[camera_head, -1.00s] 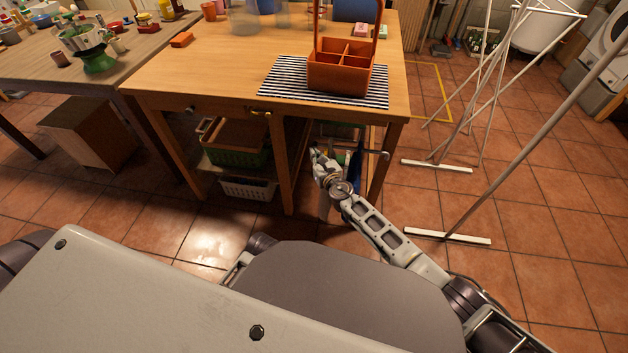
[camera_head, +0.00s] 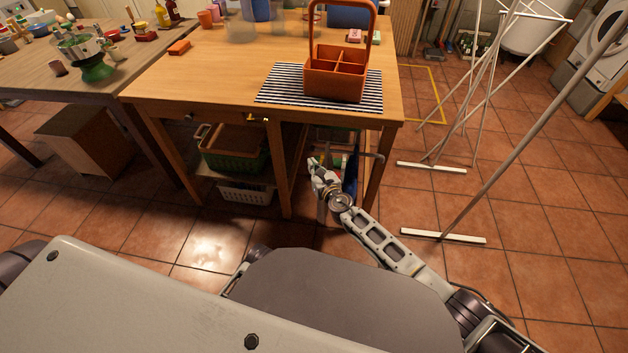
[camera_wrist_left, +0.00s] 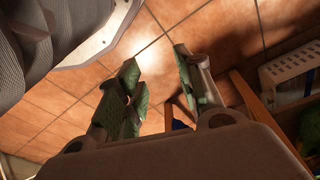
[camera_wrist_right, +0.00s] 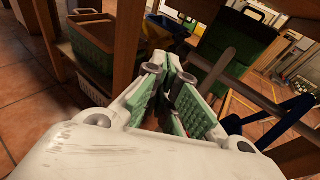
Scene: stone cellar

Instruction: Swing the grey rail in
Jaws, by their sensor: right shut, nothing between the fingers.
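The grey rail (camera_head: 372,155) shows as a thin bar with a bent end under the right end of the wooden table. In the right wrist view a grey bar (camera_wrist_right: 212,72), which looks like the same rail, slants just right of the fingertips. My right gripper (camera_head: 315,163) is shut and empty, left of the rail below the table's front edge. In the right wrist view its green-padded fingers (camera_wrist_right: 174,66) come together near the bar; I cannot tell if they touch it. My left gripper (camera_wrist_left: 156,60) is open and empty above the floor tiles; the head view does not show its fingers.
An orange caddy (camera_head: 335,88) stands on a striped mat (camera_head: 275,88) on the table (camera_head: 215,75). A green basket (camera_head: 230,160) and a white basket (camera_head: 245,192) sit below. A white-footed rack (camera_head: 443,237) stands on the floor at right. Open floor lies between.

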